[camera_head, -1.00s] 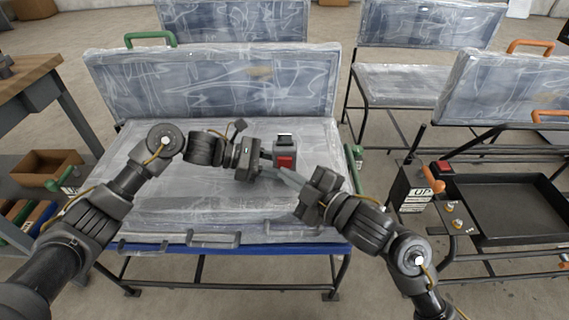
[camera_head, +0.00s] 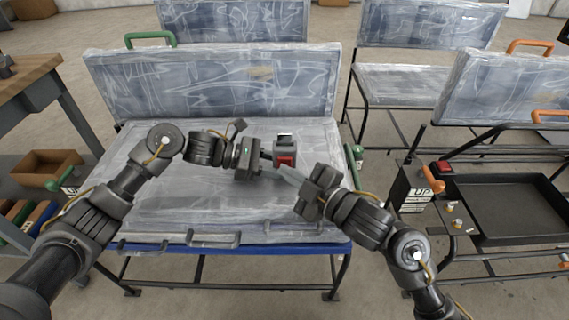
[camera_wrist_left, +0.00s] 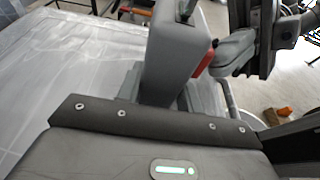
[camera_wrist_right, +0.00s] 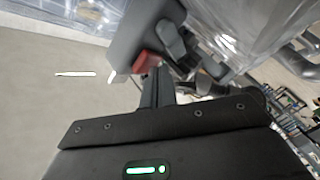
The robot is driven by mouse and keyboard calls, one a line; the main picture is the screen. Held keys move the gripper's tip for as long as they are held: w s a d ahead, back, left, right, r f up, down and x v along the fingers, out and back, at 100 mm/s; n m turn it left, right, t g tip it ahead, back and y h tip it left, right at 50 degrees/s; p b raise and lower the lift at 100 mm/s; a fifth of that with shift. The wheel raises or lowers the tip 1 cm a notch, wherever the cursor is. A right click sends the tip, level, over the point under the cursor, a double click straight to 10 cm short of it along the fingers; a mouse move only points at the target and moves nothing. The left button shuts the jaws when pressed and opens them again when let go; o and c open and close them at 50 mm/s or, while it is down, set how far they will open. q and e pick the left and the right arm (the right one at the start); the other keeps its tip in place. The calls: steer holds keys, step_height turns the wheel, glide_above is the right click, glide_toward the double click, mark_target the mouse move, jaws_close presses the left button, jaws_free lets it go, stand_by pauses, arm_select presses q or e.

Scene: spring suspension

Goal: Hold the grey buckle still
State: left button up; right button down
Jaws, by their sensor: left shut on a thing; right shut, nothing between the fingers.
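The grey buckle (camera_head: 285,147) with its red button (camera_head: 285,160) is over the wrapped seat in the head view. It also shows in the left wrist view (camera_wrist_left: 172,50) and the right wrist view (camera_wrist_right: 140,32). My left gripper (camera_head: 268,156) is shut on the buckle from the left side. My right gripper (camera_head: 287,175) is shut and empty, its fingertips close to the buckle's red button, on the near right side. In the right wrist view its fingers point at the red button; whether they touch it I cannot tell.
The plastic-wrapped seat (camera_head: 170,205) lies beneath both arms, with its wrapped backrest (camera_head: 210,85) behind. A black tray (camera_head: 510,205) stands at the right beside a box marked UP (camera_head: 418,193). A wooden workbench (camera_head: 22,80) is at the left.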

steer(key=shift+w, duration=0.2)
stand_by(0.4)
steer(key=shift+f, duration=0.1)
steer(key=shift+s, duration=0.6)
steer(key=s, duration=0.6)
stand_by(2.4)
arm_select(q)
steer(key=o, duration=1.2)
steer(key=shift+c, duration=0.2)
